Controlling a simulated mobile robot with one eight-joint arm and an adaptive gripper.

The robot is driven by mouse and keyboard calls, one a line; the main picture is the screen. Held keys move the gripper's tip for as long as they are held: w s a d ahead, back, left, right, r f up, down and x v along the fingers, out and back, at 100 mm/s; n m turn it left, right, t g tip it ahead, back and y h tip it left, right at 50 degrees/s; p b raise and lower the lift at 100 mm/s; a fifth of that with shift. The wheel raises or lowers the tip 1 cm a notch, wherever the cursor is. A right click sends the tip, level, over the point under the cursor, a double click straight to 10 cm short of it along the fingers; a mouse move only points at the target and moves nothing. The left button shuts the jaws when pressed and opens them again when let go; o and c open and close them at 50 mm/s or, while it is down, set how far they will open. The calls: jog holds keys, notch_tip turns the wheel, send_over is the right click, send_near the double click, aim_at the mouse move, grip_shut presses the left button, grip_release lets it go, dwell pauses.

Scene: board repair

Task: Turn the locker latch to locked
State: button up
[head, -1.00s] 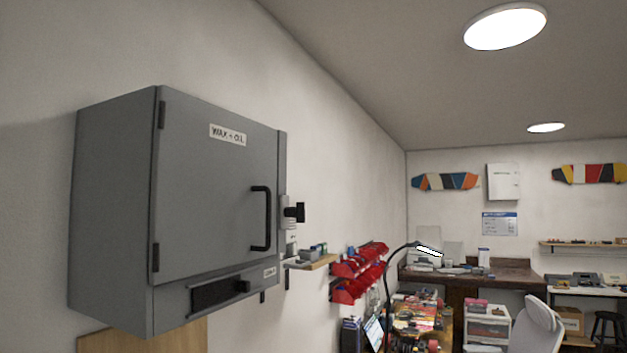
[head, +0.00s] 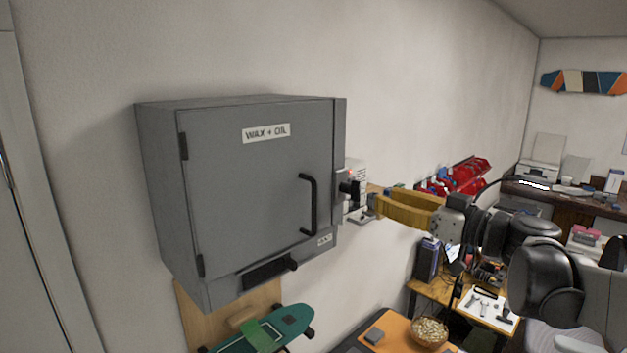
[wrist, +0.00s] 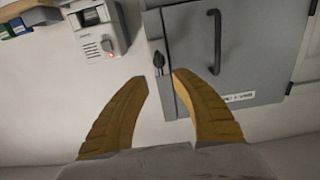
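The grey locker (head: 225,190), labelled WAX + OIL, hangs on the wall with its door closed. Its black latch (head: 350,189) sticks out at the door's right edge. In the wrist view the latch (wrist: 158,62) shows as a small dark knob, roughly upright, at the locker's edge. My gripper (wrist: 160,76) has two yellow fingers spread apart with nothing between them; the latch appears just beyond and between the tips. In the head view my gripper (head: 375,202) reaches in from the right, close to the latch. Contact cannot be told.
A black door handle (head: 312,204) stands out left of the latch. A white box with a red light (wrist: 99,32) is on the wall beside the locker. A small shelf and red bins (head: 462,176) are farther along the wall. A green skateboard (head: 265,328) is below.

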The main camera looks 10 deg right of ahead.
aim_at(360, 190)
jog(key=p+x, duration=0.1)
jog(key=x, duration=0.7)
jog(key=shift+w+a, duration=0.15)
jog(key=shift+w, duration=0.05)
jog(key=shift+c, duration=0.4)
grip_shut()
